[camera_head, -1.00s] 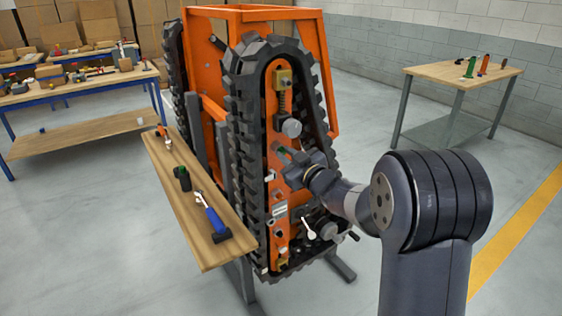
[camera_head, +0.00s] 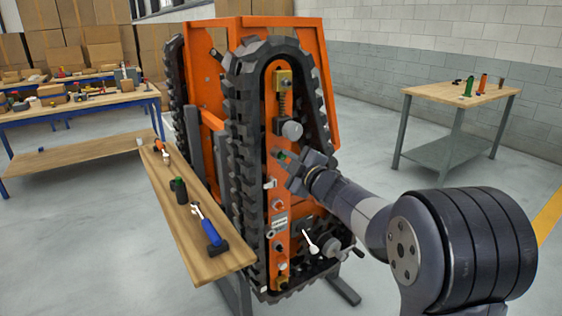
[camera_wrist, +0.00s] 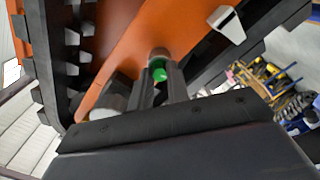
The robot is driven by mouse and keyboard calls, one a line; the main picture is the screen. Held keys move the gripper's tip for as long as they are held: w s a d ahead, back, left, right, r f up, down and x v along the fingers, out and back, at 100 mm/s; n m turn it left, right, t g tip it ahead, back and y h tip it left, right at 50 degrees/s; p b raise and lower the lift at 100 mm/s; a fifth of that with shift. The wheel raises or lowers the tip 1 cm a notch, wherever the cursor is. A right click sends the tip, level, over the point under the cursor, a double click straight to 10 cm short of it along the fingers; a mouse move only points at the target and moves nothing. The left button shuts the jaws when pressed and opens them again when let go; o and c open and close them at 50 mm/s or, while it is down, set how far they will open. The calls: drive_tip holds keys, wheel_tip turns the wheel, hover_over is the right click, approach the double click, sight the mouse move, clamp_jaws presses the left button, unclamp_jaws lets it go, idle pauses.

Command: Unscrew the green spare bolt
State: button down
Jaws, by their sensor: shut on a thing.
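The green spare bolt (camera_wrist: 160,73) shows between my two fingertips in the wrist view, in front of the orange side plate (camera_wrist: 150,35). In the head view a small bit of green (camera_head: 282,156) shows at the tip of my gripper (camera_head: 287,160), on the upper middle of the orange plate (camera_head: 282,187). My gripper (camera_wrist: 160,75) is shut on the bolt. A grey round part (camera_wrist: 158,53) sits just beyond the fingertips. The fingers hide most of the bolt, so I cannot tell how far it is seated.
The black track (camera_head: 240,170) surrounds the plate closely. A grey roller (camera_head: 292,130) is above my gripper and a white-handled lever (camera_head: 310,243) below. A wooden shelf (camera_head: 205,262) with tools runs along the left. A side table (camera_head: 450,82) stands at the right back.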

drive_tip(key=n+b, duration=0.1)
drive_tip(key=n, duration=0.1)
drive_tip(key=n+b, duration=0.3)
drive_tip(key=n, duration=0.1)
drive_tip(key=shift+f, duration=0.25)
drive_tip(key=shift+r+n+b, duration=0.2)
drive_tip(key=shift+n+b, duration=0.5)
drive_tip(key=shift+n, duration=0.3)
drive_tip(key=shift+r, duration=0.15)
